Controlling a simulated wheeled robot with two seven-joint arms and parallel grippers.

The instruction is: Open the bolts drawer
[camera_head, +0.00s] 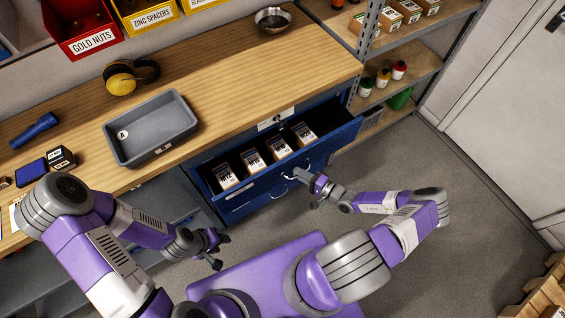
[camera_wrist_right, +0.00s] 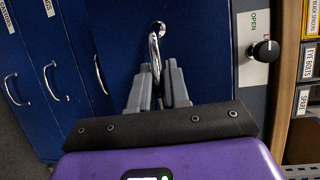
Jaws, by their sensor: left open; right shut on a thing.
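The top drawer (camera_head: 340,140) of the blue cabinet is pulled out in the head view, showing a row of several small labelled boxes (camera_head: 252,162) inside. My right gripper (camera_head: 303,175) is at its front, and in the right wrist view the fingers (camera_wrist_right: 160,88) are shut on the drawer's metal handle (camera_wrist_right: 155,42). The drawer's own name label cannot be read. My left gripper (camera_head: 218,250) is open and empty, low in front of the bench, away from the drawer.
The wooden bench (camera_head: 225,70) holds a grey tray (camera_head: 150,128), yellow ear muffs (camera_head: 131,76) and a metal bowl (camera_head: 272,20). More shut blue drawers (camera_wrist_right: 45,85) lie below the open one. A shelf rack (camera_head: 410,75) stands right of the cabinet. The floor (camera_head: 440,165) to the right is clear.

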